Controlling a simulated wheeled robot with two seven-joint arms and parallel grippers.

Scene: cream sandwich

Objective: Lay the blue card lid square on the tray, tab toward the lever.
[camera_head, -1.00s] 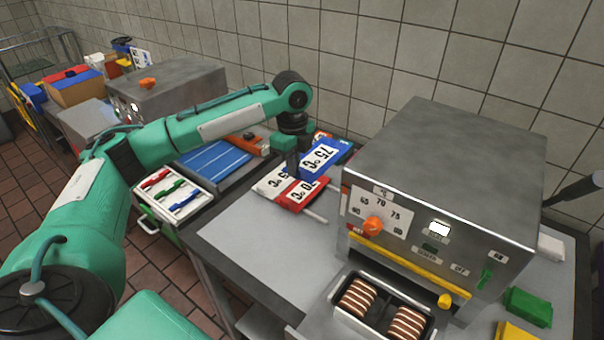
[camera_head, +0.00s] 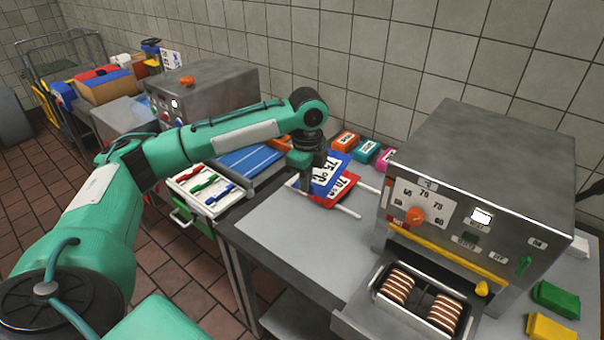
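The blue card lid (camera_head: 327,176), with a white label reading 75, is at the fingers of my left gripper (camera_head: 304,178). The gripper appears shut on its left edge; the fingertips are partly hidden. The lid lies over or just above a red-edged card (camera_head: 342,189) reading 70, covering part of it. I cannot tell whether they touch. Pale rods (camera_head: 344,211) stick out from under the cards. A metal tray (camera_head: 373,286) with two striped sandwich stacks sits at the front of the steel machine. I cannot tell which part is the lever. My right gripper is out of view.
The steel machine (camera_head: 480,150) has an orange knob (camera_head: 415,216) and a yellow bar (camera_head: 440,250). Small orange (camera_head: 345,141), teal (camera_head: 366,150) and pink boxes stand behind the cards. The grey tabletop (camera_head: 300,235) is clear in front of them. A drawer (camera_head: 205,190) holds coloured clips.

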